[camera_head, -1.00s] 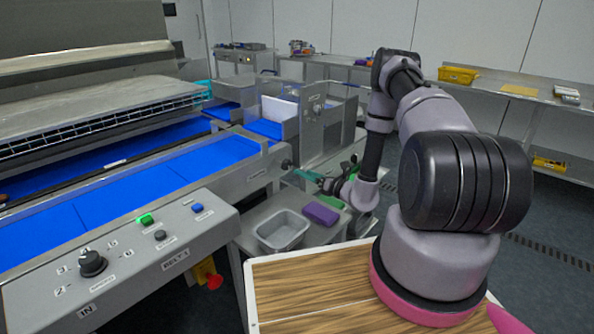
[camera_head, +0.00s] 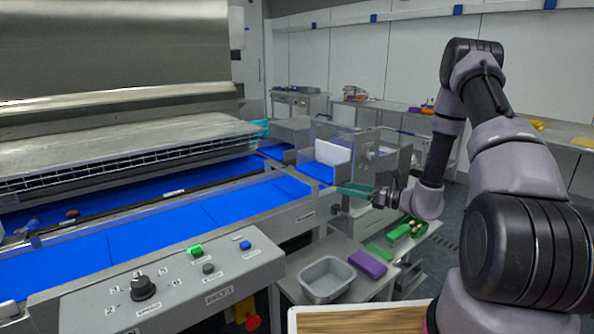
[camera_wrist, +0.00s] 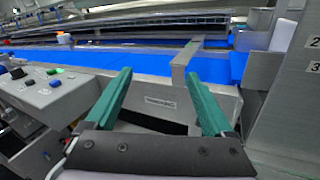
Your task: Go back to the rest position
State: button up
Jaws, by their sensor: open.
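My gripper (camera_head: 357,189) has green fingers and hangs in front of the end of the blue conveyor belt (camera_head: 243,214), near the belt's metal side. In the wrist view my gripper (camera_wrist: 158,73) is open, with two green fingers spread apart and nothing between them. The blue belt (camera_wrist: 110,61) runs beyond the fingertips in that view. My arm reaches from the right side of the head view, raised at the elbow and bent down to the wrist.
A control panel (camera_head: 240,277) with a knob and buttons stands in front. A grey tub (camera_head: 326,279) and a purple block (camera_head: 368,264) sit on a low metal table below my gripper. A green tray with small items (camera_head: 405,231) lies nearby. Benches line the back wall.

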jog(key=s+a+r+n+g+h, duration=0.25)
jog(key=s+r+n+g, duration=0.25)
jog(key=s+r+n, duration=0.4)
jog(key=s+a+r+n+g+h, duration=0.2)
jog(key=s+a+r+n+g, duration=0.25)
jog(key=r, duration=0.55)
jog(key=s+d+r+n+t+h, duration=0.7)
jog(key=s+d+r, duration=0.4)
jog(key=s, duration=0.5)
jog(key=shift+d+r+n+t+h, duration=0.4)
jog(key=shift+r+n+h, duration=0.25)
jog(key=shift+r+h, duration=0.35)
jog(key=shift+f, duration=0.1)
dwell(3.4)
